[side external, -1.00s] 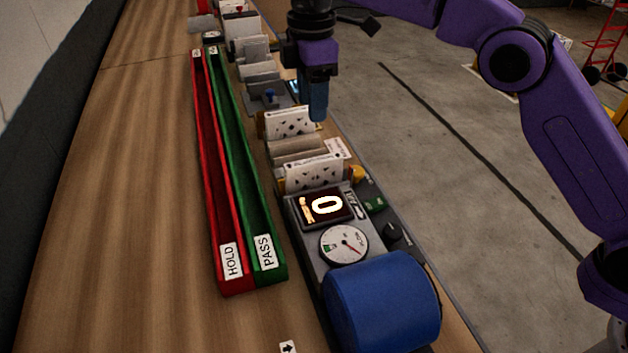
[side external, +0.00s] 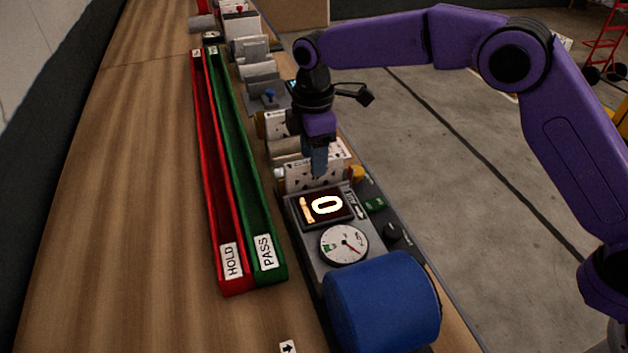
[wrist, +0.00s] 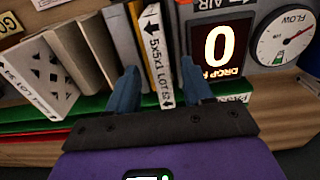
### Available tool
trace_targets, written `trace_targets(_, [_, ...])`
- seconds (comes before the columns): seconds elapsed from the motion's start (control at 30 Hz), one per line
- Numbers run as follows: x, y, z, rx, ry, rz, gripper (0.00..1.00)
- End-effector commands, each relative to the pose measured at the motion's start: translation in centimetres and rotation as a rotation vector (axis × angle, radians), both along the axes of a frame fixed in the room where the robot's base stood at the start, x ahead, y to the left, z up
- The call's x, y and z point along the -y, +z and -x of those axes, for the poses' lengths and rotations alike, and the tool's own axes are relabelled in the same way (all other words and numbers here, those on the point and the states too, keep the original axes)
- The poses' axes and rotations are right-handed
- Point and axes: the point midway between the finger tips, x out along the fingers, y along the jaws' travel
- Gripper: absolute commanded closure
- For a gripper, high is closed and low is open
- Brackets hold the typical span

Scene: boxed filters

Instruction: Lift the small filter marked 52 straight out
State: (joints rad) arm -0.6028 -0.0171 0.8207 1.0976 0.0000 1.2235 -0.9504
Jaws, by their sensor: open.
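My gripper (side external: 318,172) is pointing down over the near end of the boxed row. In the wrist view its blue fingers (wrist: 157,72) are open, one on each side of a narrow white filter edge (wrist: 155,60). In the side external view a white filter with dark spots (side external: 300,178) stands upright by the fingertips. I cannot tell whether the fingers touch it.
A lit display reading 0 (side external: 326,205) and a flow dial (side external: 344,244) sit just in front, then a blue cylinder (side external: 380,303). Other upright filters (wrist: 85,50) stand close on the left in the wrist view. Red HOLD (side external: 233,285) and green PASS (side external: 270,277) troughs run alongside.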

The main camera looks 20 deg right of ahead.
Motion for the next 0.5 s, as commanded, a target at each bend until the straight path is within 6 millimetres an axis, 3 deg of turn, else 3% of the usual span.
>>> trace_targets(0.2, [0.1, -2.7, 0.2, -0.001, -0.001, 0.001, 0.49])
trace_targets(0.5, [0.1, -3.0, 0.1, 0.002, -0.002, 0.0, 0.49])
